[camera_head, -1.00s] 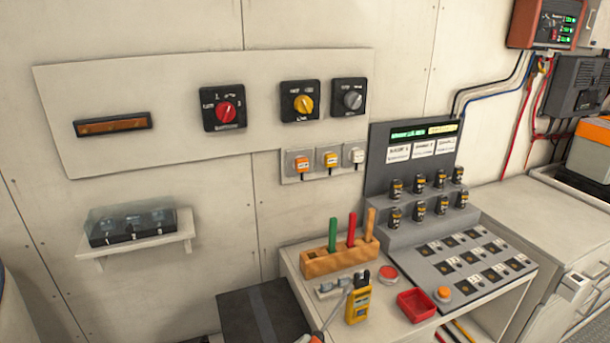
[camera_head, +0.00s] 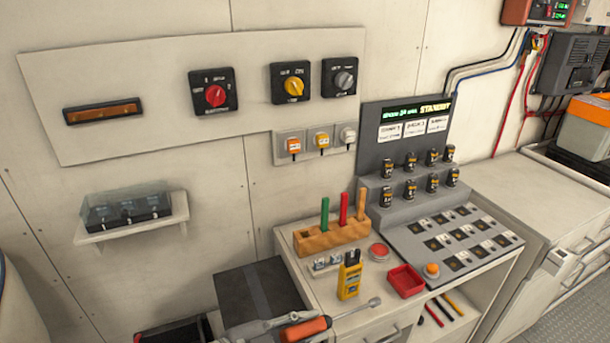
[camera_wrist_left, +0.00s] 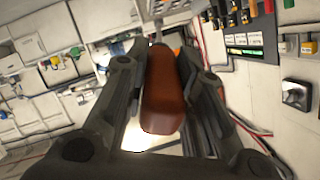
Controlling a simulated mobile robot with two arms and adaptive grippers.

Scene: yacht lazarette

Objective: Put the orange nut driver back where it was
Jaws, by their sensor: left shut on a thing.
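The orange nut driver (camera_head: 308,328) is at the bottom of the head view, its grey shaft reaching right and slightly up to a round end in front of the counter. My left gripper (camera_head: 287,321) is shut on its orange handle. In the left wrist view, the handle (camera_wrist_left: 162,95) lies between the two dark fingers, and its shaft points away from the camera. A wooden block (camera_head: 331,237) on the counter holds green, red and orange upright pieces. My right gripper is not in view.
A yellow meter (camera_head: 349,278), a red tray (camera_head: 405,281) and a red button (camera_head: 379,251) stand on the counter. An open shelf below holds red, black and yellow tools (camera_head: 440,308). A dark box top (camera_head: 258,287) lies left of the counter.

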